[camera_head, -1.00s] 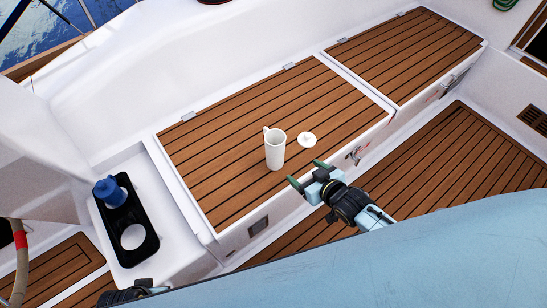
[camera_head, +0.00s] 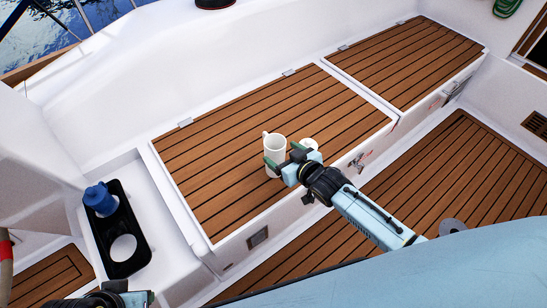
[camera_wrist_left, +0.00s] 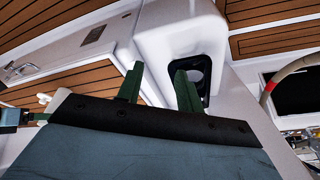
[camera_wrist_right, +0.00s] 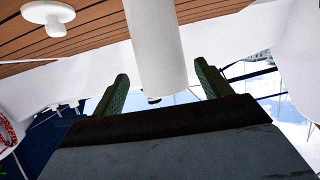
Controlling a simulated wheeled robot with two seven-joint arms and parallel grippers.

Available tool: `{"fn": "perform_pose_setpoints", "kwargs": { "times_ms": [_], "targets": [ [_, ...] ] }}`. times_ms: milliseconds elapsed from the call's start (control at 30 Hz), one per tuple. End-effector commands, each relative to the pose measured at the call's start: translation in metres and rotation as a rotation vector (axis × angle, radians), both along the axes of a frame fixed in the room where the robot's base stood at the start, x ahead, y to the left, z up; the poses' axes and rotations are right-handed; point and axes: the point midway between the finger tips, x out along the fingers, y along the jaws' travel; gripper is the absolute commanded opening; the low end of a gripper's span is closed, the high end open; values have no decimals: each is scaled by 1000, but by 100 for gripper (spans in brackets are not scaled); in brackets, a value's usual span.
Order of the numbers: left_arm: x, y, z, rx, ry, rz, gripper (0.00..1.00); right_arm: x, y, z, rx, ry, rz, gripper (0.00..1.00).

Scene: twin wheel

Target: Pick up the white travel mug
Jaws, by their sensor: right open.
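The white travel mug (camera_head: 275,140) stands upright without its lid on the teak bench, its handle towards the upper left. It also shows in the right wrist view (camera_wrist_right: 156,45), ahead of and between the fingers. My right gripper (camera_head: 281,156) is open at the mug's near side and hides part of its body. The fingers appear to flank the mug; whether they touch it I cannot tell. A white lid (camera_head: 309,143) lies just right of the mug, partly hidden by the gripper. My left gripper (camera_wrist_left: 158,76) is open and empty, away from the mug.
A black cup holder (camera_head: 128,226) at the left holds a blue bottle (camera_head: 100,198); its front hole is empty. The teak bench (camera_head: 220,150) is otherwise clear around the mug. Its front edge drops to a lower teak floor (camera_head: 440,180).

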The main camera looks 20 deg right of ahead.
Motion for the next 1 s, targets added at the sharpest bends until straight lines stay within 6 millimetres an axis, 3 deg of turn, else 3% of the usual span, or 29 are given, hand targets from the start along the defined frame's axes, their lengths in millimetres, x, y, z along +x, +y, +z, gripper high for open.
{"fn": "perform_pose_setpoints", "kwargs": {
  "times_ms": [267,700,1000],
  "targets": [
    [13,-11,21,-35,-114,-9,36,17,7,-10,0,-1,1,77],
    [82,-39,56,-133,-537,-53,36,40,15,-19,0,0,0,77],
    [96,-46,72,-162,-652,-63,36,46,17,-20,0,1,0,77]
  ]
}}
